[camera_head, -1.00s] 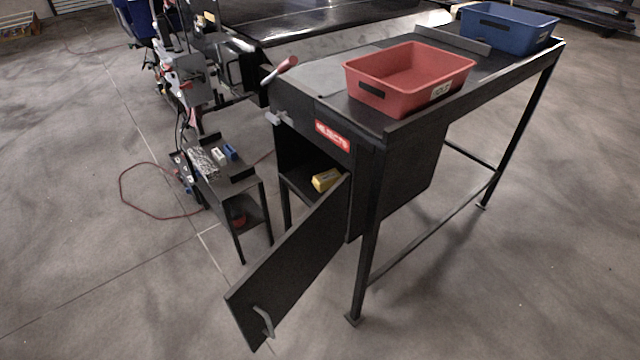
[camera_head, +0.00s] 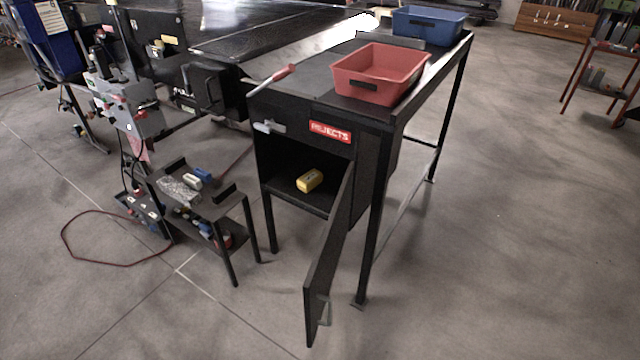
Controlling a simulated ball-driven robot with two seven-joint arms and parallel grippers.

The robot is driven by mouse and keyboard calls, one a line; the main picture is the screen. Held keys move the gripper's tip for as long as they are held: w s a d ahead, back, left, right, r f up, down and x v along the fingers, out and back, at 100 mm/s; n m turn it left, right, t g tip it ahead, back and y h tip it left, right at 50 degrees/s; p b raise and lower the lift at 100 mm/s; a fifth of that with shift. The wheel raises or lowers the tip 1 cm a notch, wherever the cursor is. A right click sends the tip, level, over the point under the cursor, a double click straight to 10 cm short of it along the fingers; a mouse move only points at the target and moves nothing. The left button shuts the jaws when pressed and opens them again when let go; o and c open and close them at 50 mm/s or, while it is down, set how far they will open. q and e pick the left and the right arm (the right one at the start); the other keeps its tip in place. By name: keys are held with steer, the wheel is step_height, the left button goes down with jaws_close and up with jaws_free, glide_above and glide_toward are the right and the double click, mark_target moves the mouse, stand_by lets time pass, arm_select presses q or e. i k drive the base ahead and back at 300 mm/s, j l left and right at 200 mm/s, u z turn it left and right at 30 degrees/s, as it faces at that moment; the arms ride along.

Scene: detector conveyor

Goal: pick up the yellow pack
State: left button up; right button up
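The yellow pack (camera_head: 309,180) lies on the floor of the open black rejects compartment (camera_head: 280,168), under the table's red REJECTS label (camera_head: 330,132). The compartment's black door (camera_head: 328,262) hangs open toward me on its right side, with a grey handle (camera_head: 323,310) near its lower free end. The pack is in plain view to the left of the door. Neither of my grippers shows in the head view.
A red bin (camera_head: 382,74) and a blue bin (camera_head: 428,26) stand on the table top. A low black side stand (camera_head: 205,208) with small items is left of the compartment. A red cable (camera_head: 75,250) loops on the floor. The floor in front is clear.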

mark_target(309, 181)
steer(key=i+j+z, duration=0.25)
steer(key=j, duration=0.3)
steer(key=j+z, duration=0.25)
steer(key=j, duration=0.3)
steer(key=j+z, duration=0.25)
steer(key=j, duration=0.35)
steer(key=i+j+z, duration=0.4)
steer(key=j, duration=0.25)
steer(key=i+j+z, duration=0.15)
steer(key=j, duration=0.2)
steer(key=i+j+z, duration=0.2)
steer(key=j, duration=0.2)
steer(key=i+j+z, duration=0.25)
steer(key=i+j, duration=0.5)
